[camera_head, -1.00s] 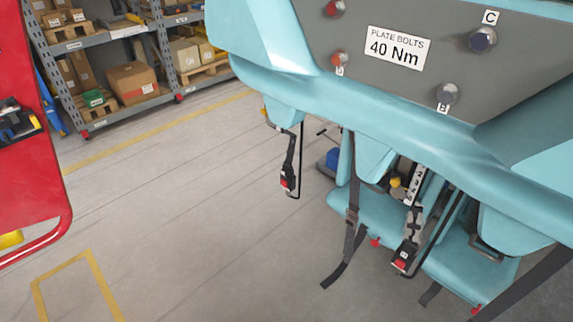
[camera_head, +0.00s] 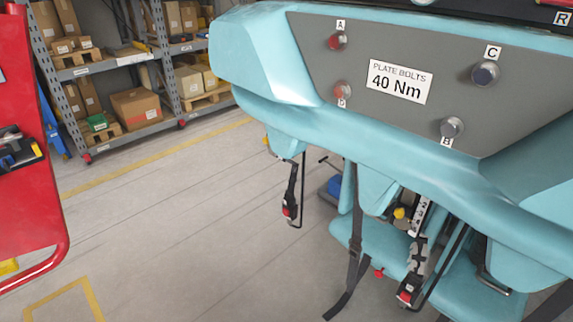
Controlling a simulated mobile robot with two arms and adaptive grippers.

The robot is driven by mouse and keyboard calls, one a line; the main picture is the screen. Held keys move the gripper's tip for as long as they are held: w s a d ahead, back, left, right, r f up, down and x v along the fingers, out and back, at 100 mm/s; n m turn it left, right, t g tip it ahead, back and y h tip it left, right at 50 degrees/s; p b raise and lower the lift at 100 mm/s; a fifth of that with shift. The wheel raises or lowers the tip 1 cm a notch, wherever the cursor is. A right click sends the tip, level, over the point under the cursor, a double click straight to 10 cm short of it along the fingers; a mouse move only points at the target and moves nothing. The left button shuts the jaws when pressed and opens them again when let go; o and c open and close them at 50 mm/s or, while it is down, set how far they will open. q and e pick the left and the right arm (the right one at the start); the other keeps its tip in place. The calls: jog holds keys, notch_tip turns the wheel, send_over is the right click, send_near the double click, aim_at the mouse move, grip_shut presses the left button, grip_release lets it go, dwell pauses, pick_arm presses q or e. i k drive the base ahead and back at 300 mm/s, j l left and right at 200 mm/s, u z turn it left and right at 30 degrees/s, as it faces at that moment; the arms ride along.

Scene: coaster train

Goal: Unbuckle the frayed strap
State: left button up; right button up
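In the head view, a dark strap with a red-buttoned buckle (camera_head: 291,205) hangs below the teal coaster car (camera_head: 330,122), left of its seats. A second buckle (camera_head: 408,290) with a red button hangs at the lower right, below a strap (camera_head: 417,252) with rough, greyish, ragged-looking edges. A plain dark strap (camera_head: 354,245) hangs between them, its tail reaching the bottom edge. I cannot tell whether the ragged strap's buckle is latched. Neither of my grippers shows.
The car's grey plate carries several bolts beside a "40 Nm" label (camera_head: 399,82). A red cart (camera_head: 30,190) stands at the left edge. Shelves with boxes (camera_head: 137,107) stand behind. The floor (camera_head: 190,230) between cart and car is clear.

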aim_at(406, 297)
jog(key=z, duration=1)
